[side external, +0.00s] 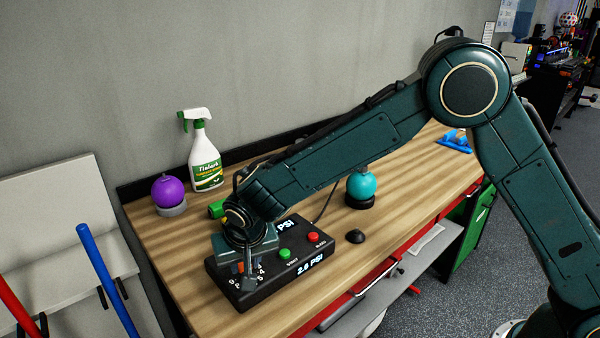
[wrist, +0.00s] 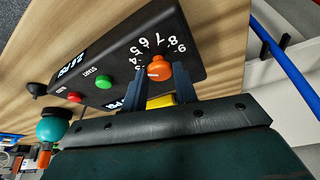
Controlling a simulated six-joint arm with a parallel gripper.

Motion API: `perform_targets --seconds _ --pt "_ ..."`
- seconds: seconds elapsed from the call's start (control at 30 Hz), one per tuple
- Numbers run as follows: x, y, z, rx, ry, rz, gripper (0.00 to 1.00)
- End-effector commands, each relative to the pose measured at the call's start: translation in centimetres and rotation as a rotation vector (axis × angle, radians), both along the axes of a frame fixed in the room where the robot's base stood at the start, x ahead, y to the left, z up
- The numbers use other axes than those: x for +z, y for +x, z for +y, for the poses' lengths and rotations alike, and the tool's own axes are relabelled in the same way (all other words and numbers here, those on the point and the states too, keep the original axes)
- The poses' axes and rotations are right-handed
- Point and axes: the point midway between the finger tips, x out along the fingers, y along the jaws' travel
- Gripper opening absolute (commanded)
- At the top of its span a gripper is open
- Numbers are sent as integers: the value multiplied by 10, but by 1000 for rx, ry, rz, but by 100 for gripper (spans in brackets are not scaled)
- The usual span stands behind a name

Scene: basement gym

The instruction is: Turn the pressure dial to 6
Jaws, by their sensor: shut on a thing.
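The orange pressure dial (wrist: 158,69) sits on a black control box (wrist: 185,22) with white numbers around it. My gripper (wrist: 160,77) has one finger on each side of the dial and is shut on it. The dial's white mark points left in the wrist view, toward the finger on the low side of the 4. That finger hides the lower numbers. In the side external view, my gripper (side external: 244,276) is over the near left end of the box (side external: 274,278) and mostly hides the dial. The front display (side external: 310,264) seems to read 2.6 PSI.
A green button (side external: 285,254) and a red button (side external: 313,237) stand on the box, right of my gripper. A purple ball (side external: 168,190), a spray bottle (side external: 205,158) and a teal ball (side external: 361,186) stand behind. The wooden bench (side external: 165,250) is clear left of the box.

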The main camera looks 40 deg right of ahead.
Motion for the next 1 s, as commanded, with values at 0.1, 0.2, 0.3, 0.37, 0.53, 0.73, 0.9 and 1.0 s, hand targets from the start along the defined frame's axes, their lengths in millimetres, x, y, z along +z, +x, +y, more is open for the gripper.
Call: perform_targets --seconds 0.1,0.2,0.3,0.37,0.53,0.73,0.9,1.0 --pt "1 2 3 -110 2 -4 6" --pt "0 2 3 -206 2 -3 6" --pt "1 2 4 -301 3 -3 6" --pt "0 3 4 -359 3 -3 6" --pt "0 4 5 -519 2 -3 6" --pt "0 5 6 -686 3 -3 6" --pt "0 6 6 -789 3 -2 6" --pt "1 6 6 -831 3 -3 6"
